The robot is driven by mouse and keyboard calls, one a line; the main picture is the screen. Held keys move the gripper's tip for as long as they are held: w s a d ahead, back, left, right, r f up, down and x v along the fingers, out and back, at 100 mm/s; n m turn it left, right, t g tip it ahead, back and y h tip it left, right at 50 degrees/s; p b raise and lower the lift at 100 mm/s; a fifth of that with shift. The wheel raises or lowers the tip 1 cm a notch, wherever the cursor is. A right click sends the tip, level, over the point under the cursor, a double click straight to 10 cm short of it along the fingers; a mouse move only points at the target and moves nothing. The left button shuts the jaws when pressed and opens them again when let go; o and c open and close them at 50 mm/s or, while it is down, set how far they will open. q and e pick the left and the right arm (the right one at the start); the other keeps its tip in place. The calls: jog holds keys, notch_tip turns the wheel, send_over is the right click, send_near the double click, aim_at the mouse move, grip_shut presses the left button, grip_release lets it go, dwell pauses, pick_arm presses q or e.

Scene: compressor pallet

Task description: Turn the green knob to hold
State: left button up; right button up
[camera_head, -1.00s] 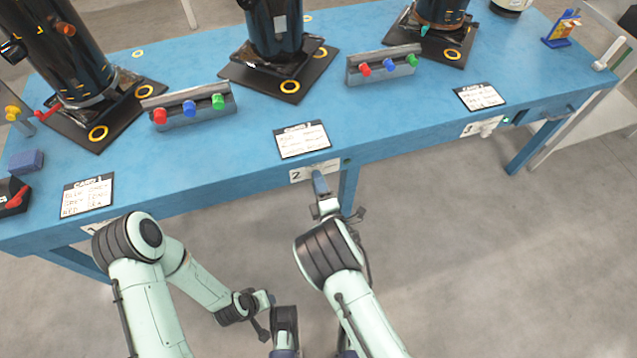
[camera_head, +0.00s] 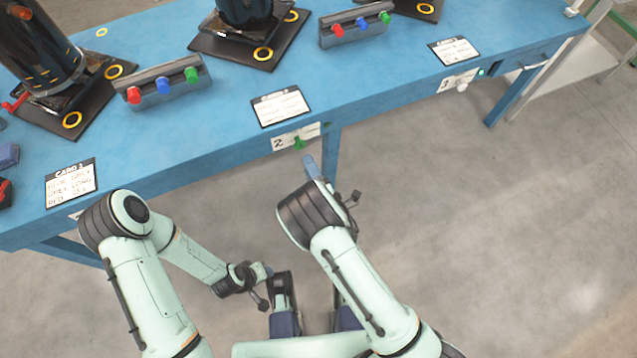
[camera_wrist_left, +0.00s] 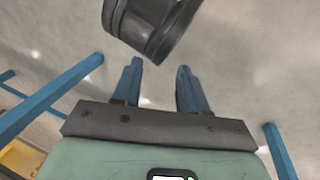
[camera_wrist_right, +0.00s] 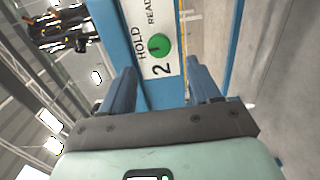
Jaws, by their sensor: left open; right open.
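The green knob (camera_head: 298,143) sits on a white plate marked 2 (camera_head: 280,144) on the blue table's front edge. In the right wrist view the green knob (camera_wrist_right: 159,46) shows close up, beside the words HOLD and READY; its exact pointing is hard to tell. My right gripper (camera_head: 311,165) is just in front of and below the knob, apart from it. Its open fingers (camera_wrist_right: 163,75) are empty, with the knob framed between and beyond them. My left gripper (camera_wrist_left: 159,66) is open and empty, low in front of the table.
The blue table (camera_head: 225,130) bears dark cylinders on black bases, two blocks with red, blue and green knobs (camera_head: 163,88), and paper cards (camera_head: 281,106). Another plate marked 3 (camera_head: 457,82) is further right on the front edge. The floor right of my arms is clear.

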pick_arm(q)
jog(key=shift+s+d+r+p, duration=0.35)
jog(key=shift+s+r, duration=0.15)
jog(key=shift+s, duration=0.15)
pick_arm(e)
jog(key=v, duration=0.6)
jog(key=shift+s, duration=0.1)
